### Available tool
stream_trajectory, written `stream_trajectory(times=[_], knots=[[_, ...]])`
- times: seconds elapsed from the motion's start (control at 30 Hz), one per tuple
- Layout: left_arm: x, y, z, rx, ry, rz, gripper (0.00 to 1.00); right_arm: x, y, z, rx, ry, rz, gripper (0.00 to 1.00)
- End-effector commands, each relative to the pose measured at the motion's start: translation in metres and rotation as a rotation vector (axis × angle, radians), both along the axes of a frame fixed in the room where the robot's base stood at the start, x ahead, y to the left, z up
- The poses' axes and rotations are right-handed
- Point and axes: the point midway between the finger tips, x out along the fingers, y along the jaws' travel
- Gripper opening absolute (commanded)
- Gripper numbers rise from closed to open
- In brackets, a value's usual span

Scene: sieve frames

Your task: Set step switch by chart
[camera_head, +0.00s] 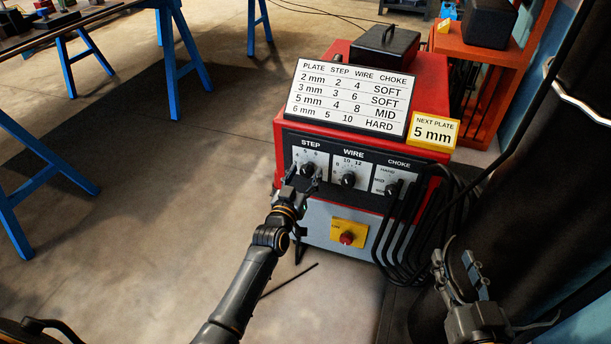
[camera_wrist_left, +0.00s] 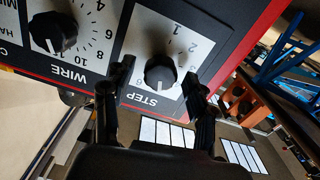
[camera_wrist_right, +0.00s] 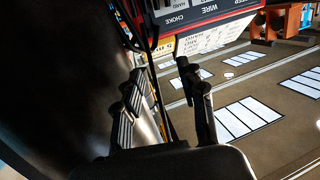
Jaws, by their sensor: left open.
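The STEP knob (camera_head: 308,169) is black, on the front panel of the red welder (camera_head: 343,140). My left gripper (camera_wrist_left: 158,92) is open, its fingers on either side of the STEP knob (camera_wrist_left: 160,73); contact is unclear. The knob's white mark points toward the STEP label; the exact number is not readable. The white chart (camera_head: 350,97) lists 5 mm as step 4, wire 8, choke MID. A yellow card (camera_head: 433,130) reads 5 mm. My right gripper (camera_head: 470,268) is open and empty, right of the welder, also in the right wrist view (camera_wrist_right: 167,82).
The WIRE knob (camera_head: 348,179) and CHOKE knob (camera_head: 392,188) sit right of STEP. A red button on a yellow plate (camera_head: 348,234) is below. Black cables (camera_head: 402,235) hang at the right. A dark curtain (camera_head: 530,170) stands further right.

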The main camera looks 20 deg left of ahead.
Motion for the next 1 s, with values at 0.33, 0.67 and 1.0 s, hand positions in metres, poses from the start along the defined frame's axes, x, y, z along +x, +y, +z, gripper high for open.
stream_trajectory(times=[0.33,0.67,1.0], knots=[[0.009,0.0,0.0,0.001,0.001,0.0,0.58,0.003,0.003,0.014,0.019,-0.077,0.005,0.4],[0.009,0.0,0.0,0.001,0.001,0.0,0.17,0.003,0.003,0.014,0.019,-0.075,0.005,0.4],[0.009,0.0,0.0,-0.025,0.002,0.0,0.03,0.002,0.003,0.012,0.015,-0.058,0.004,0.4]])
